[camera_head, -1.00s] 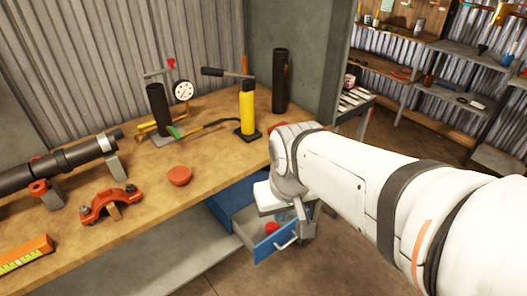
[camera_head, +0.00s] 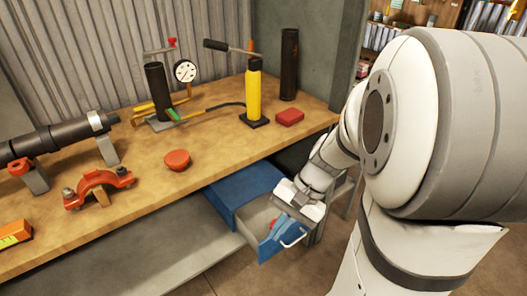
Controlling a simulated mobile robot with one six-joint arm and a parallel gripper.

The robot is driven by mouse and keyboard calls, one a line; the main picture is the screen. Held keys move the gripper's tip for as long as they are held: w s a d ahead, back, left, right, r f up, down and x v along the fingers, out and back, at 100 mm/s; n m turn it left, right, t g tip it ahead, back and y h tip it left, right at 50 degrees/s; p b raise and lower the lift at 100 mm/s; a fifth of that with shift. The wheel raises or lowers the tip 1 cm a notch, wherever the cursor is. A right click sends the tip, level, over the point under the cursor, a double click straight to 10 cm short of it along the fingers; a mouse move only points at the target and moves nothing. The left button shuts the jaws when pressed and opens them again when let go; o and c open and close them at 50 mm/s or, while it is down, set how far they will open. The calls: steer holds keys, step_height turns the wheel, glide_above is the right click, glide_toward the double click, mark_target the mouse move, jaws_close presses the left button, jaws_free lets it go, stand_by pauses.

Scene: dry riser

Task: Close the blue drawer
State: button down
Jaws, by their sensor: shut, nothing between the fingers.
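The blue drawer (camera_head: 268,248) stands open below the workbench, pulled out toward the front right from its blue cabinet (camera_head: 232,196). A pale bar handle (camera_head: 294,238) is on its front. Something small and red (camera_head: 272,224) shows inside it. My gripper (camera_head: 296,207) is at the drawer's right side, over or beside its front part. It is shut and holds nothing. Its fingertips are small and hard to make out, and I cannot tell whether they touch the drawer.
The wooden workbench (camera_head: 130,195) bears a yellow pump (camera_head: 254,97), a red block (camera_head: 289,117), a red cap (camera_head: 177,160), a red clamp (camera_head: 98,187) and a dark pipe (camera_head: 60,160). A grey lower shelf (camera_head: 165,250) lies left of the drawer. My arm hides much of the right side.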

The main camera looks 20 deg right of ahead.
steer(key=w+d+f+m+t+y+b, duration=0.3)
steer(key=d+f+m+b, duration=0.15)
steer(key=f, duration=0.35)
steer(key=w+d+f+m+t+y+b, duration=0.3)
steer(key=f+m+b, duration=0.25)
steer(key=f, duration=0.25)
steer(key=d+f+m+t+h+b, duration=0.6)
steer(key=d+f+m+t+b, duration=0.2)
steer(key=d+f+m+t, duration=0.7)
steer(key=w+a+n+g+b, duration=0.1)
steer(key=w+g+b, duration=0.2)
steer(key=w, duration=1)
steer(key=shift+w+a+f+b, duration=0.35)
steer(key=shift+f+b, duration=0.05)
steer(key=shift+b, duration=0.15)
steer(key=shift+w, duration=0.1)
